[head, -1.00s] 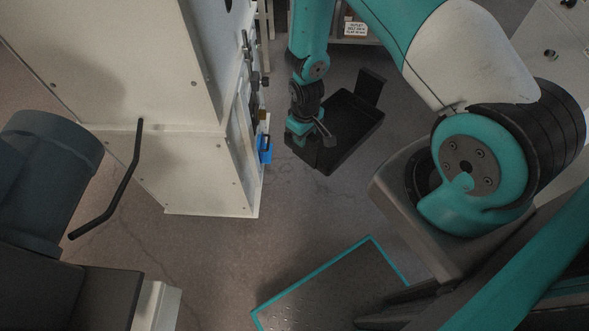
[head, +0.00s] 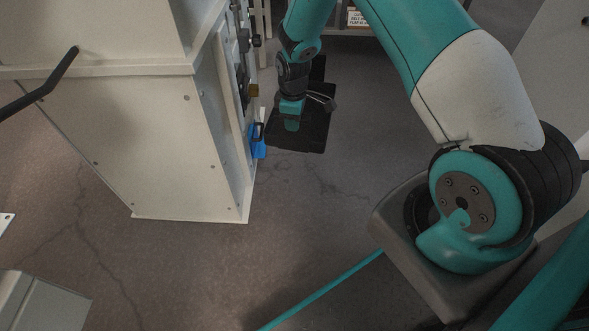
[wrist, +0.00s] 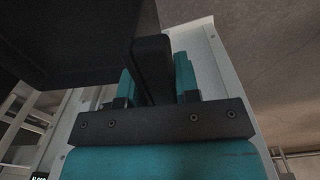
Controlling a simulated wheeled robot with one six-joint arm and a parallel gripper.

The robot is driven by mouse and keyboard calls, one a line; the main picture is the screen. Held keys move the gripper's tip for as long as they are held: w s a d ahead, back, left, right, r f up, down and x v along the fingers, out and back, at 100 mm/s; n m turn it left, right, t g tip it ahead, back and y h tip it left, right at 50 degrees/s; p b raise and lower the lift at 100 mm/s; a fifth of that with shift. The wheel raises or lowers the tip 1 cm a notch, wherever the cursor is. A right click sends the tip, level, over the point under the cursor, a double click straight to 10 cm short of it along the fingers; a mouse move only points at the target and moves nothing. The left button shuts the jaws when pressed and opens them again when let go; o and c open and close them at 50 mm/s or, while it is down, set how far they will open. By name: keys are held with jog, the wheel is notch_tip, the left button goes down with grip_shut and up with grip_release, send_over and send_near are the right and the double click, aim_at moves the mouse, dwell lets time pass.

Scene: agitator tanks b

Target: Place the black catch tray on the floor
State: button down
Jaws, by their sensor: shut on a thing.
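The black catch tray (head: 312,135) is in the upper middle of the head view, right of the white cabinet. My gripper (head: 293,122) is at its near left side, with my arm coming down from above and hiding part of the tray. In the wrist view my gripper (wrist: 158,85) has its two teal fingers shut on a black upright part of the catch tray (wrist: 152,62). The tray's dark body fills the upper left there. I cannot tell whether the tray touches the floor.
The white cabinet (head: 150,150) stands close on the left, with a blue padlock (head: 257,141) on its side near the tray. A shelf with a label (head: 355,18) is behind. Cracked concrete floor (head: 310,200) is clear in front of the tray.

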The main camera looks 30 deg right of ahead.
jog(key=f+b, duration=0.2)
jog(key=w+f+n+b, duration=0.1)
jog(key=f+b, duration=0.1)
jog(key=b, duration=0.1)
jog(key=w+d+f+n+b, duration=0.1)
jog(key=f+b, duration=0.1)
jog(key=shift+w+b, duration=0.25)
jog(key=shift+b, duration=0.05)
notch_tip(320, 180, down, 19)
jog(key=b, duration=1.1)
jog(key=shift+f, duration=0.2)
jog(key=c, duration=0.8)
grip_release()
jog(key=shift+f, duration=0.15)
jog(key=shift+c, duration=0.2)
